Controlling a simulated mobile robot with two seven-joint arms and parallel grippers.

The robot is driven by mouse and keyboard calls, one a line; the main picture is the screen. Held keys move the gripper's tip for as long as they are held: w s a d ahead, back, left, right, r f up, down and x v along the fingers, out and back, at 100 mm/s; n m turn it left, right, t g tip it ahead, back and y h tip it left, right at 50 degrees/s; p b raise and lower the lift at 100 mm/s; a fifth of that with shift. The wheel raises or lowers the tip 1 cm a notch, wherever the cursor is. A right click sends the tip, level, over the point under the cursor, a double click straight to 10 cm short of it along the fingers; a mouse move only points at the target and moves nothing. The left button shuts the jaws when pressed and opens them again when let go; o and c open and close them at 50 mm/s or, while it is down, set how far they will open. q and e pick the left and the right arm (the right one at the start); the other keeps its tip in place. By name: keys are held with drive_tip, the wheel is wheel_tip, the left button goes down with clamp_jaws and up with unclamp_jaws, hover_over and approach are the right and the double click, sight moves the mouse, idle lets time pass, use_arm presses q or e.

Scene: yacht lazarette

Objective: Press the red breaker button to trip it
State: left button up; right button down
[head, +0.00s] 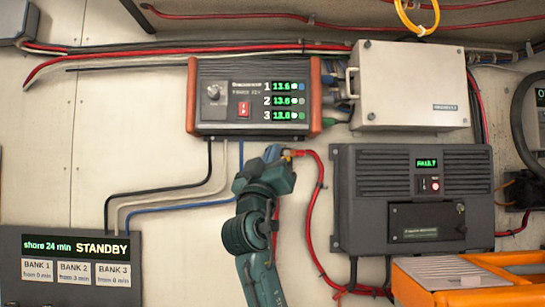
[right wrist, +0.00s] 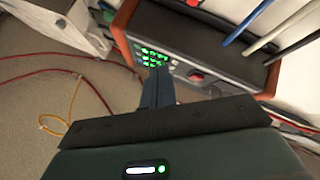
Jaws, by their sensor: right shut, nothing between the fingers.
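A black unit with orange end caps (head: 250,72) is on the wall, with a knob, green digits and a red rocker switch (head: 243,108). I cannot tell which is the breaker button. My right gripper (head: 272,152) is shut and empty, below the orange-capped unit. In the right wrist view its fingers (right wrist: 157,78) appear in front of that unit (right wrist: 205,45); contact cannot be judged. My left gripper is not seen.
A grey box (head: 410,85) is at upper right. A STANDBY panel (head: 75,285) is at lower left. An orange case (head: 465,280) is at lower right. A red cable (head: 311,215) runs close beside my right arm.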

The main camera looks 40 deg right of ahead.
drive_tip(key=w+d, duration=0.5)
drive_tip(key=w, duration=0.1)
drive_tip(key=shift+w+d, duration=0.35)
idle(2.0)
drive_tip(key=shift+w+d+b, duration=0.25)
drive_tip(key=shift+w+b, duration=0.1)
drive_tip(key=shift+b, duration=0.05)
